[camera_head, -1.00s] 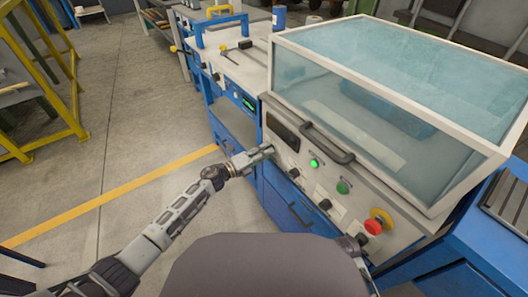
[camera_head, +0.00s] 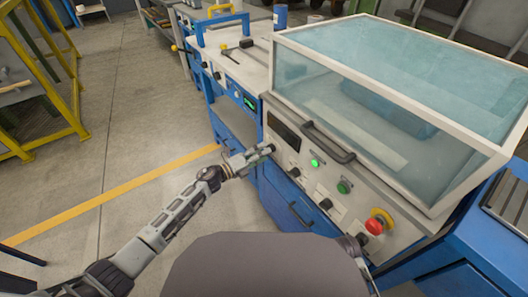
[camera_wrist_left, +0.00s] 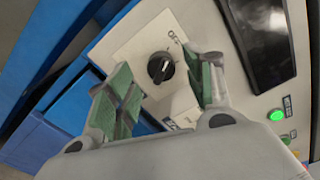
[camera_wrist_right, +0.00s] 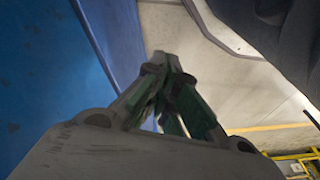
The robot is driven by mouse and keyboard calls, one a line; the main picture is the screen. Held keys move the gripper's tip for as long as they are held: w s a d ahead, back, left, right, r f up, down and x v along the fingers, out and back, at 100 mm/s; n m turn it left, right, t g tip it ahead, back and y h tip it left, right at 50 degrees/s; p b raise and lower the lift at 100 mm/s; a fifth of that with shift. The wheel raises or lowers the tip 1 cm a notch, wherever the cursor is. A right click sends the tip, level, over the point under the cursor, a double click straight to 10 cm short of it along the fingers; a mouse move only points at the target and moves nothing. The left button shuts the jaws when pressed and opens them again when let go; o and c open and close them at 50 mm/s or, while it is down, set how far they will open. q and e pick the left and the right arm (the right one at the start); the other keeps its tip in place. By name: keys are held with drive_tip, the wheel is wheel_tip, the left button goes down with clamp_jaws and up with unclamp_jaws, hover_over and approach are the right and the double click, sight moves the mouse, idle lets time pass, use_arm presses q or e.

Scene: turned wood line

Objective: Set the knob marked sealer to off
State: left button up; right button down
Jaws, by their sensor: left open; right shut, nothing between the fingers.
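In the left wrist view a round black knob (camera_wrist_left: 160,68) sits on a pale panel, with a light pointer mark on it. Printing that looks like OFF stands above and right of it. A label plate below it is partly covered by a finger, so I cannot read its name. My left gripper (camera_wrist_left: 160,84) is open, with one green-padded finger on each side of the knob in that view; contact cannot be told. In the head view the left gripper (camera_head: 259,154) is at the panel's left end. My right gripper (camera_wrist_right: 168,75) is shut and empty.
The panel also carries a dark display (camera_head: 283,131), a lit green button (camera_head: 315,162), more black knobs (camera_head: 325,204) and a red emergency button (camera_head: 374,226). A handle (camera_head: 328,142) and a clear hood (camera_head: 400,75) are above. Open floor lies left.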

use_arm(q)
drive_tip(key=v, duration=1)
drive_tip(key=shift+a, duration=0.15)
idle(0.6)
